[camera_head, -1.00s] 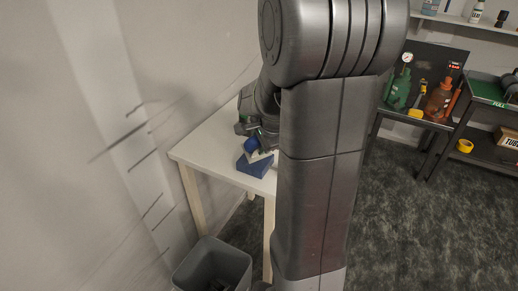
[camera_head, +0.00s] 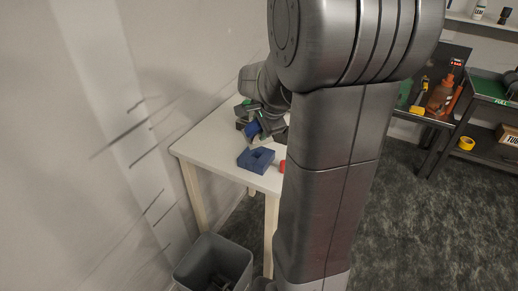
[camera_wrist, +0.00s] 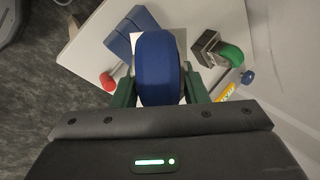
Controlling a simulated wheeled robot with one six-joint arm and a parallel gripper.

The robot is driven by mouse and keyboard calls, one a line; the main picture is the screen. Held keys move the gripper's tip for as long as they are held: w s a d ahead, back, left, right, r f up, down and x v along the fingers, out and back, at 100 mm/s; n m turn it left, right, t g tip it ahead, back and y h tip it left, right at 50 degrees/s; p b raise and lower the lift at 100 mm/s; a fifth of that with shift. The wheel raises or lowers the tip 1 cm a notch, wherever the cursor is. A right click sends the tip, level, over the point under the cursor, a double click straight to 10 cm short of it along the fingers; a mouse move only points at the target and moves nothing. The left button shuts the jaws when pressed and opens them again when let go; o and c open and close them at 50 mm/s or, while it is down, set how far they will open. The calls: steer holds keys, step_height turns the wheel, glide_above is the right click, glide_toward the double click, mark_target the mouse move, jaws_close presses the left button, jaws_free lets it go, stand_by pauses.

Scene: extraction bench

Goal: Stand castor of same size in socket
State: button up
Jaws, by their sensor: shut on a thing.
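My gripper (camera_wrist: 160,88) is shut on a castor with a blue wheel (camera_wrist: 157,62), seen between its green fingers in the wrist view. In the head view my gripper (camera_head: 257,125) holds the blue wheel (camera_head: 251,130) above the table, behind the blue socket block. The block (camera_head: 248,163) lies on the white table and has a square opening facing up, which looks empty. In the wrist view the block (camera_wrist: 119,42) is partly hidden behind the held wheel. The castor's stem is hidden.
A red-ended thing (camera_head: 282,166) lies right of the block; it also shows in the wrist view (camera_wrist: 107,81). A castor with a green wheel (camera_wrist: 231,56) and a yellow-and-white item (camera_wrist: 228,88) lie on the table (camera_head: 205,146). A grey bin (camera_head: 214,262) stands below.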

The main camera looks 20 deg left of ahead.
mark_target(260, 145)
step_height(260, 145, down, 6)
steer(key=shift+f, duration=0.25)
steer(key=o, duration=1.3)
steer(key=shift+f, duration=0.25)
steer(key=v, duration=1.4)
steer(key=shift+s+a, duration=0.1)
steer(key=shift+a, duration=0.1)
steer(key=shift+f, duration=0.1)
